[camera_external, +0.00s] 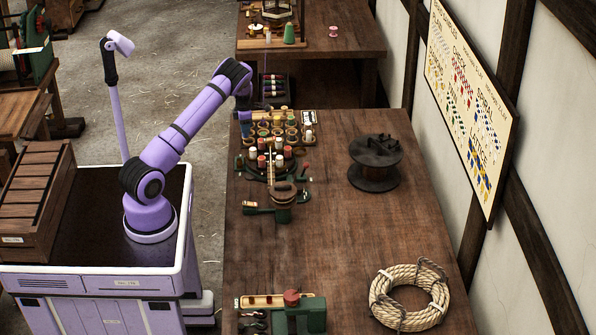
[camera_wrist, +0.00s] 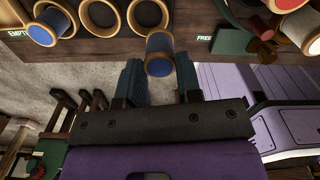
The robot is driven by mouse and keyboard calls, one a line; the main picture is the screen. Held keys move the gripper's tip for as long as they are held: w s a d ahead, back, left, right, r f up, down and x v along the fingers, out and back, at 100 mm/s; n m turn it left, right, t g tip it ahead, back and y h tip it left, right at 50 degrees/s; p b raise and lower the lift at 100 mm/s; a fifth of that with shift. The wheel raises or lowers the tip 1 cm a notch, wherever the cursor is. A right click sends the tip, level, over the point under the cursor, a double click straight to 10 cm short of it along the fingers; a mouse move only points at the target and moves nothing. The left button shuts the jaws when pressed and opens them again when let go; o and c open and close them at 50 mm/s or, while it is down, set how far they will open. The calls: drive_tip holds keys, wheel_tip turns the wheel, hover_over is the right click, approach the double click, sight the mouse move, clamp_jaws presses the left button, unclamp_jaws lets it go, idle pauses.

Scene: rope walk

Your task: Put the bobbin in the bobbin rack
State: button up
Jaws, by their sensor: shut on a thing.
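My gripper (camera_wrist: 159,78) has two dark teal fingers and is shut on a bobbin (camera_wrist: 159,62) with a blue face and tan rim. The bobbin is near the front edge of the bobbin rack (camera_wrist: 120,47), in the wrist view. The rack has round cups; one at left holds a blue bobbin (camera_wrist: 50,27), and two beside it look dark inside. Labels read "EMPTY" and "FREE". In the external view my gripper is at the bench's left edge by the rack (camera_external: 312,137); the held bobbin cannot be made out there.
A dark reel (camera_external: 375,165) and a rope coil (camera_external: 408,295) lie on the bench's right. A green machine (camera_external: 300,315) is at the near end. The bench middle is clear.

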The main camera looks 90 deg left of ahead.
drive_tip(key=shift+w+a+f, duration=0.15)
drive_tip(key=shift+w+a, duration=0.6)
drive_tip(key=shift+f, duration=1.65)
drive_tip(key=shift+f, duration=0.1)
drive_tip(key=o, duration=0.9)
wheel_tip(320, 180, up, 12)
drive_tip(key=shift+r, duration=0.1)
